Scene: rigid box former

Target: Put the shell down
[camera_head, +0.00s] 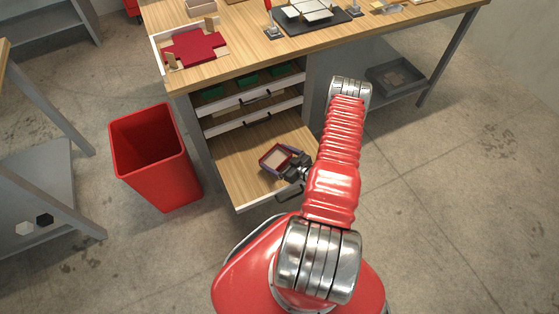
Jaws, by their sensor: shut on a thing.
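The shell, a small open box with dark red sides and a pale inside (278,159), is in or just above the open bottom drawer (231,163) of the wooden workbench. My gripper (288,164) is shut on the shell's right side. The drawer has a bare wood floor and a pale front edge. I cannot tell whether the shell touches the drawer floor.
A red bin (156,155) stands left of the drawer. Upper drawers (252,98) hold green items. The workbench top (245,55) carries a red cross-shaped blank (195,47) and a dark fixture (309,17). Bare drawer floor surrounds the shell.

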